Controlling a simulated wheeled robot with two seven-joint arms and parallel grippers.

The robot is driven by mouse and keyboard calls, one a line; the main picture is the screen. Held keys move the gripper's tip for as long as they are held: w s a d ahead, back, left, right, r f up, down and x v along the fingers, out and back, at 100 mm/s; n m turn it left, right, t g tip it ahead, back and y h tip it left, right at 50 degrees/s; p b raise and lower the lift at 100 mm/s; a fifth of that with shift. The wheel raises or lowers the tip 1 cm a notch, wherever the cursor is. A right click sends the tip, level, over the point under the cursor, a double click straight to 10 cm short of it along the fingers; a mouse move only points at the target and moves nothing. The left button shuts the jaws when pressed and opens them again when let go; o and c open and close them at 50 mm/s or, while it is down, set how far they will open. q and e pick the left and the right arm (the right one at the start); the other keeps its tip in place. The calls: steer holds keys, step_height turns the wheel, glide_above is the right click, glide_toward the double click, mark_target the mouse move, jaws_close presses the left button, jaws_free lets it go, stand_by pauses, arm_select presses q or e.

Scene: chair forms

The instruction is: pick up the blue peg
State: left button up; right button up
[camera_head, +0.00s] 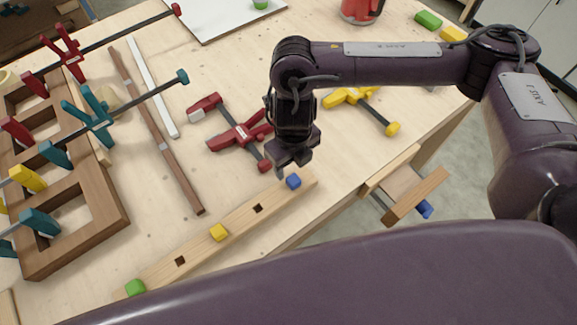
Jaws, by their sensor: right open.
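The blue peg (293,181) stands near the right end of a long wooden board (238,220) with square holes, lying on the workbench. My right gripper (292,166) points down just above and at the far side of the blue peg. It is open and empty, and its fingers are small and dark in this view, so I cannot tell whether they touch the peg. A yellow peg (219,232) and a green peg (135,287) sit on the same board, with empty holes between the pegs. My left gripper does not show.
Red clamps (235,135) and a yellow clamp (362,102) lie beside my right gripper. A wooden frame (75,225) with several clamps stands at the left. Wooden strips (160,140) lie mid-bench. A wooden vise (405,190) juts from the bench's right edge.

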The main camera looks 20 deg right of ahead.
mark_target(294, 179)
steer(key=shift+s+f, duration=0.2)
steer(key=shift+f, duration=0.4)
steer(key=shift+s+f, duration=0.35)
steer(key=shift+f, duration=0.25)
steer(key=shift+w+d+f, duration=0.1)
steer(key=shift+w+f, duration=0.1)
steer(key=shift+f, duration=0.4)
steer(key=shift+w+d+f, duration=0.1)
steer(key=shift+w+f, duration=0.05)
steer(key=shift+f, duration=0.4)
step_height(294, 179, down, 2)
steer(key=shift+w+f, duration=0.15)
steer(key=shift+c, duration=1.3)
steer(key=c, duration=0.5)
steer(key=shift+c, duration=1.4)
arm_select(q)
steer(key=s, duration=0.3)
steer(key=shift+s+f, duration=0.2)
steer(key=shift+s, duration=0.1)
